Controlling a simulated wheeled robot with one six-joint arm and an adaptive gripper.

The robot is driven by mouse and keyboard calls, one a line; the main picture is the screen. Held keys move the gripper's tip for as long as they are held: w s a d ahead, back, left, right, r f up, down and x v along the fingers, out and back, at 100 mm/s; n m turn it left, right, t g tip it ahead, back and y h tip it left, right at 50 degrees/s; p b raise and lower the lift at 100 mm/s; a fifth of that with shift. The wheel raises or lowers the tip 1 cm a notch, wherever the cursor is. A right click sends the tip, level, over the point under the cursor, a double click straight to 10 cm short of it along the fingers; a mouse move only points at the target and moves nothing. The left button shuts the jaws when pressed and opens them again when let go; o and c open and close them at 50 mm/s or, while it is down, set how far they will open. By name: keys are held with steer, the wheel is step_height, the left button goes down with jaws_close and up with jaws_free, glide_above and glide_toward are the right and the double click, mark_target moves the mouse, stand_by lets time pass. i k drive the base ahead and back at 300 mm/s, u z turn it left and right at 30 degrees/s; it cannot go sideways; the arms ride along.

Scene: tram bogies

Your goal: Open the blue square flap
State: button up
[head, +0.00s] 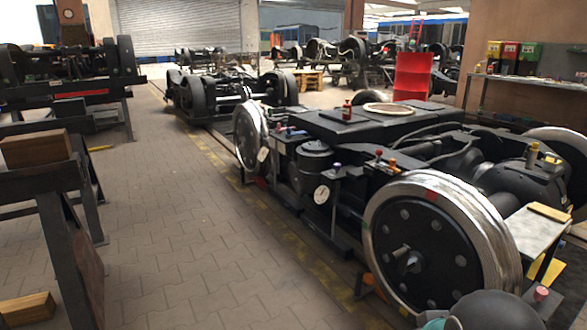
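I cannot make out a blue square flap in the head view. A large dark tram bogie (360,125) with bright steel wheels fills the right half. Small coloured knobs and round gauges sit along its near side, among them a purple-blue knob (336,168) and a white dial (321,194). The near wheel (425,245) has a dark hub face and hides part of the frame behind it. My gripper is not in view. A dark rounded part at the bottom right edge looks like a link of my arm.
Another bogie (225,92) stands further back on the track. A dark trestle (60,205) with wooden blocks is at the left. The paved floor (190,240) between trestle and bogie is clear.

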mark_target(289, 133)
steer(key=u, duration=0.75)
steer(key=i, duration=3.3)
steer(key=z, duration=1.35)
steer(key=i, duration=0.8)
steer(key=z, duration=0.5)
